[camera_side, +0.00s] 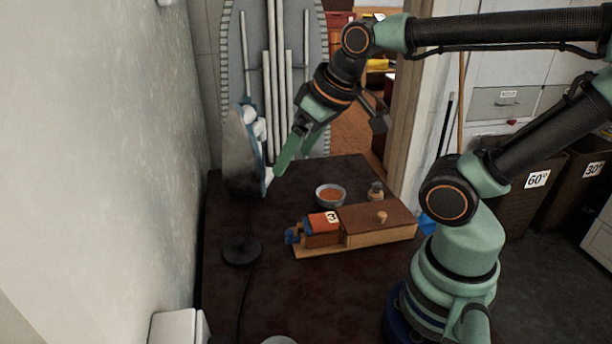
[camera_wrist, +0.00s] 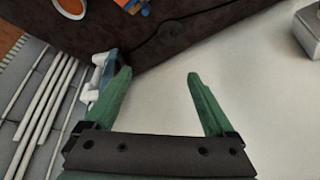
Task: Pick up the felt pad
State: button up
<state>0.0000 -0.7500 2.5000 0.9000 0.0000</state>
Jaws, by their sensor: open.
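I cannot make out the felt pad for certain. A small blue piece (camera_side: 292,236) sticks out at that end. The orange and blue pieces also show, partly cut off, at the top of the wrist view (camera_wrist: 134,5).
A bowl (camera_side: 330,194) with orange contents and a small jar (camera_side: 376,190) stand behind the box. A pale wall (camera_side: 120,150) bounds the left.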

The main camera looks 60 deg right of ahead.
jog(key=m+g, duration=0.6)
jog(key=m, duration=1.1)
send_over(377, 184)
notch_tip(377, 184, down, 12)
jog(key=f, duration=0.6)
jog(key=shift+d+f, duration=0.1)
jog(key=shift+d, duration=0.2)
jog(key=f, duration=0.5)
jog(key=shift+s+a+f, duration=0.1)
jog(key=shift+a, duration=0.3)
jog(key=shift+f, duration=0.6)
grip_shut()
